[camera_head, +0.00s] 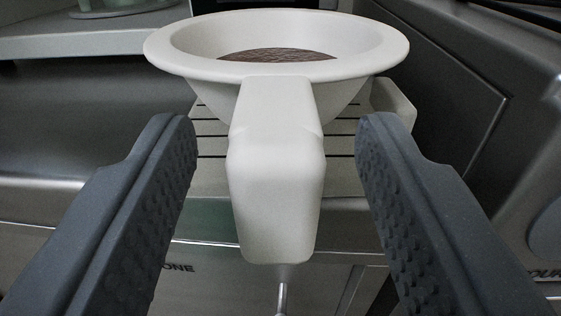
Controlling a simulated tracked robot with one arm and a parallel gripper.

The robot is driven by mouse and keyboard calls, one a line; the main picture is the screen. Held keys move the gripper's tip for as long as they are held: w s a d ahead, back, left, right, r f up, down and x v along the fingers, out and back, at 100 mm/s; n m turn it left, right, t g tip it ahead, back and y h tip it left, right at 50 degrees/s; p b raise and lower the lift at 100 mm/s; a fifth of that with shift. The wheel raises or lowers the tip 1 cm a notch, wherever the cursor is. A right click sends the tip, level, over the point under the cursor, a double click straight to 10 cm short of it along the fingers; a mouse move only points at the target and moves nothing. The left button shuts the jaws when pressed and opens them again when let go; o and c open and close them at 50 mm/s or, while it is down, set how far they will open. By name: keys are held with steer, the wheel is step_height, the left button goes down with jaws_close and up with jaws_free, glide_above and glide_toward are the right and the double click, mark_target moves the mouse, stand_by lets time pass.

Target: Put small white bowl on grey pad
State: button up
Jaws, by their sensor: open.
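A white bowl-shaped vessel (185,45) with a wide rim and a thick white handle (276,170) is at the top centre. Brown, grainy-looking matter shows inside it. The handle points toward the camera and lies between the two dark, textured fingers of my gripper (277,135). My gripper is open, with a gap visible on both sides of the handle. A thin metal rod shows below the handle. I cannot make out a marble table or a thing that is clearly a grey pad.
A pale slatted piece (210,145) is behind and below the vessel. A metallic grey body with partial lettering (178,268) fills the lower area. A grey shelf (90,38) at upper left bears a round greenish-grey thing (125,7). A dark panel (440,90) stands at right.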

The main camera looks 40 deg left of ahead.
steer(key=p+v, duration=0.1)
steer(key=v, duration=0.8)
steer(key=shift+s, duration=0.2)
steer(key=shift+d, duration=0.1)
steer(key=w+d+r+m+t+h, duration=0.1)
steer(key=w+d+r+t+h, duration=0.2)
steer(key=r, duration=0.8)
steer(key=w+d+r+m+t+h, duration=0.1)
steer(key=w+d+r+h, duration=0.3)
steer(key=r, duration=0.7)
steer(key=s+d+r+m+h, duration=0.2)
steer(key=r+h, duration=0.1)
steer(key=r, duration=0.5)
steer(key=s+d+r+m+h, duration=0.1)
steer(key=s+r+h, duration=0.1)
steer(key=r, duration=0.6)
steer(key=s+d+r+m+g, duration=0.1)
steer(key=s+r+m+g, duration=0.1)
steer(key=s+r, duration=1.2)
steer(key=s, duration=0.3)
steer(key=shift+m+g+y, duration=0.3)
steer(key=shift+s+d, duration=0.1)
